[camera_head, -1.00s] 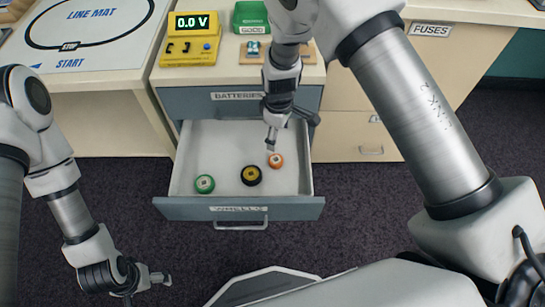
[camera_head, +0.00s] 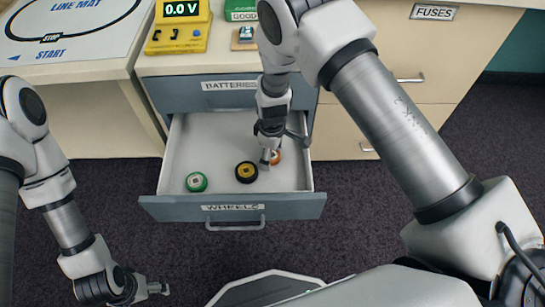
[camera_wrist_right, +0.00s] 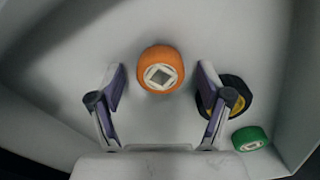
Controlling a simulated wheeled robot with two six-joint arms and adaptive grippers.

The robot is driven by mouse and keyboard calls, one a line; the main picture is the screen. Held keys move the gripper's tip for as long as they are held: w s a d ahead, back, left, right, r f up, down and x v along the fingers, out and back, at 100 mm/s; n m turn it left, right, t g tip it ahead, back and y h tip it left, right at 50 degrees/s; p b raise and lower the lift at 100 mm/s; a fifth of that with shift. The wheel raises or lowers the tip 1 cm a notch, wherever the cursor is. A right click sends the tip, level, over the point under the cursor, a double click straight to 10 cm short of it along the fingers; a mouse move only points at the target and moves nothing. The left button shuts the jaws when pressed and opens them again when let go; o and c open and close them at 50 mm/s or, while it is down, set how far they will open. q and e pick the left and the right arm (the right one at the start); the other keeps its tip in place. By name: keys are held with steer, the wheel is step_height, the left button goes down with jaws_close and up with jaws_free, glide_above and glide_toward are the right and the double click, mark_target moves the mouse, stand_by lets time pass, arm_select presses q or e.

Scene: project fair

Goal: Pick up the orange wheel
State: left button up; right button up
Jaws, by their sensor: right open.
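The orange wheel (camera_head: 276,156) lies in the open drawer labelled WHEELS (camera_head: 185,205), partly hidden behind my right gripper (camera_head: 268,158). In the right wrist view the orange wheel (camera_wrist_right: 161,69) has a pale square hub and sits ahead of and between the spread fingers of my right gripper (camera_wrist_right: 161,95), which is open and empty. The right finger overlaps the black and yellow wheel (camera_wrist_right: 235,95) in that view. My left gripper (camera_head: 155,289) is low at the left, outside the drawer; its jaw state is unclear.
In the drawer are also the black and yellow wheel (camera_head: 246,172) and a green wheel (camera_head: 196,182). The BATTERIES drawer (camera_head: 215,96) above is shut. On the top stand a yellow meter (camera_head: 178,38) and a line mat (camera_head: 60,28). The drawer's walls surround my right gripper.

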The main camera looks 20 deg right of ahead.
steer(key=c, duration=0.9)
